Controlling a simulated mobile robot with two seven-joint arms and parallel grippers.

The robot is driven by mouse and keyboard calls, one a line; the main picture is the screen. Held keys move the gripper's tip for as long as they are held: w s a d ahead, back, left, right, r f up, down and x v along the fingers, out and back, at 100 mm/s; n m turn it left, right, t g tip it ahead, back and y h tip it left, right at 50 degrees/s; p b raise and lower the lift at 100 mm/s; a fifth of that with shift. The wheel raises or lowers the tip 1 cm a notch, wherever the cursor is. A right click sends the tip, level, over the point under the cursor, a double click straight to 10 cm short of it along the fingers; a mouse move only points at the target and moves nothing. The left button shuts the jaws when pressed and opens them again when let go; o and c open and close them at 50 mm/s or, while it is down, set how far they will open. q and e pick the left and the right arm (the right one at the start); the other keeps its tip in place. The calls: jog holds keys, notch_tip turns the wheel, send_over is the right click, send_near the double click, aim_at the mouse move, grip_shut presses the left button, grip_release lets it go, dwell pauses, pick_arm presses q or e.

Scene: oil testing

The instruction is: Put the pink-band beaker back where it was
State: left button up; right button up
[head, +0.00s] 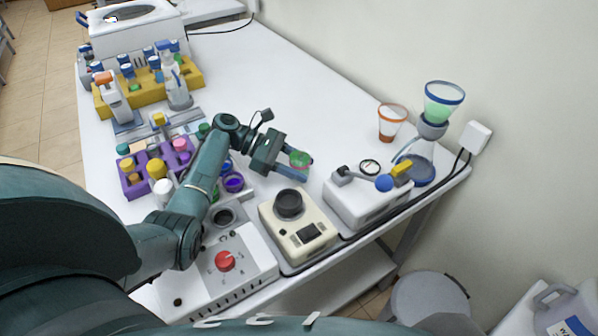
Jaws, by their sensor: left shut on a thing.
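The pink-band beaker (299,157) shows as a small clear cup with green content and a pinkish rim. My left gripper (297,169) is shut on it, and the fingers hide part of it. The gripper holds it over the white table (310,92), behind the cream device with a dark round top (299,226). I cannot tell how far it is above the table. My right gripper is not in view.
An orange-rimmed beaker (392,122) stands at the right. A blue-rimmed vessel with green content (443,102) sits on a stand beside it. A white device (367,201) is in front. Purple (135,187) and yellow (190,75) racks stand left. The table's middle is clear.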

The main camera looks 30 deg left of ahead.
pick_arm(q)
jog(key=shift+f, duration=0.85)
jog(key=shift+f, duration=0.15)
jog(key=o, duration=1)
jog(key=p+v, duration=0.2)
jog(key=v, duration=1)
jog(key=shift+r, duration=0.25)
